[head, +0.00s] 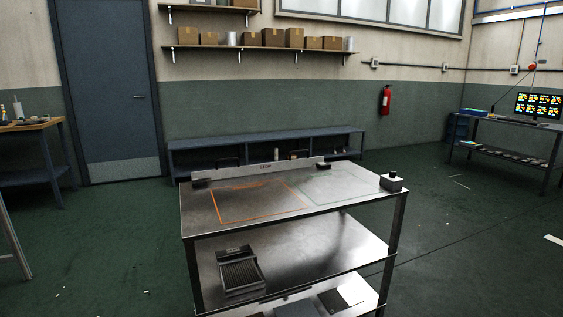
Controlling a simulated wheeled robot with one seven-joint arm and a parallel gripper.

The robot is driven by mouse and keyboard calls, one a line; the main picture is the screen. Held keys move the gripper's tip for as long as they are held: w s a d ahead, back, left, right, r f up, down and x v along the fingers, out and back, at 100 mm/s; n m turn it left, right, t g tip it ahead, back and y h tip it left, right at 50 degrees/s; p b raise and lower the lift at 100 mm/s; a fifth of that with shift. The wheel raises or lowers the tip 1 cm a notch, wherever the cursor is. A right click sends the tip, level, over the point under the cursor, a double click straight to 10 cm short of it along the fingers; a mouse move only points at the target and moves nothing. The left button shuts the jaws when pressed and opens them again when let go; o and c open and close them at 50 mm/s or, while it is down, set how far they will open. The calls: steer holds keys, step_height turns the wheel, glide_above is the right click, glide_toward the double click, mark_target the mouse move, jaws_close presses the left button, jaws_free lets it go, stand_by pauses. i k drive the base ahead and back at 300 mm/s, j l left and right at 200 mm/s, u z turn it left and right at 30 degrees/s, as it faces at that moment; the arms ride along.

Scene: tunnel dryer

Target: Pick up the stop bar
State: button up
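A long, thin grey metal bar (240,173) stands on edge along the back of the steel table's top (245,213). A dark strip (273,296) also shows low at the table's front. My gripper is not in view.
The tabletop has an orange outline, a pale green outline and a small box with a black knob (392,182) at its right corner. A blue bench (262,143) stands behind. Green floor is open on both sides.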

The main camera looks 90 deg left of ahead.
mark_target(238, 171)
steer(key=k+j+u, duration=0.1)
steer(key=j+u, duration=0.2)
steer(key=u, duration=0.15)
steer(key=j+u, duration=0.3)
steer(key=u, duration=0.15)
steer(key=j+u, duration=0.65)
steer(key=u, duration=0.25)
steer(key=i+j+u, duration=0.15)
steer(key=u, duration=0.3)
steer(key=j, duration=0.1)
